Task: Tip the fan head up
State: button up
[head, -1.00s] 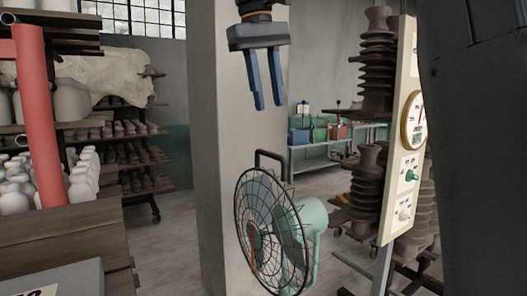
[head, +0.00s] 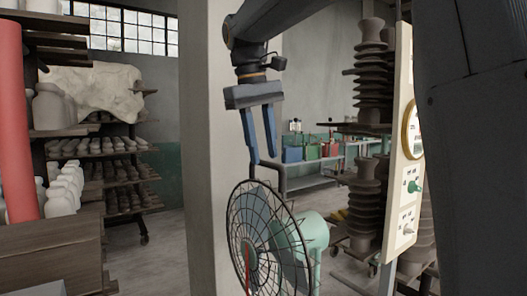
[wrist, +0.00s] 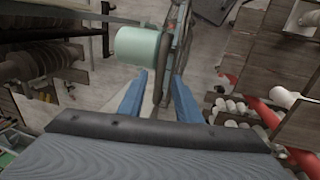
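The fan has a round dark wire guard (head: 268,245) and a mint-green motor housing (head: 313,230). A dark looped handle (head: 282,180) stands up behind the top of the guard. My gripper (head: 263,158) points down with its two blue fingers apart, the tips at the top of the handle. In the wrist view the gripper (wrist: 160,92) is also open, and the green housing (wrist: 138,46) shows beyond the left finger. A dark bar runs up between the fingertips there; I cannot tell whether either finger touches it. The fan's lower part is cut off in the head view.
A pale concrete pillar (head: 208,130) stands close behind the fan on the left. A cream control panel (head: 404,180) with a gauge and stacks of brown ribbed insulators (head: 372,70) stand on the right. A wooden workbench (head: 55,255) is at lower left.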

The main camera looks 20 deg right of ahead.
jog(key=shift+d+f, duration=0.1)
jog(key=shift+f, duration=0.5)
grip_shut()
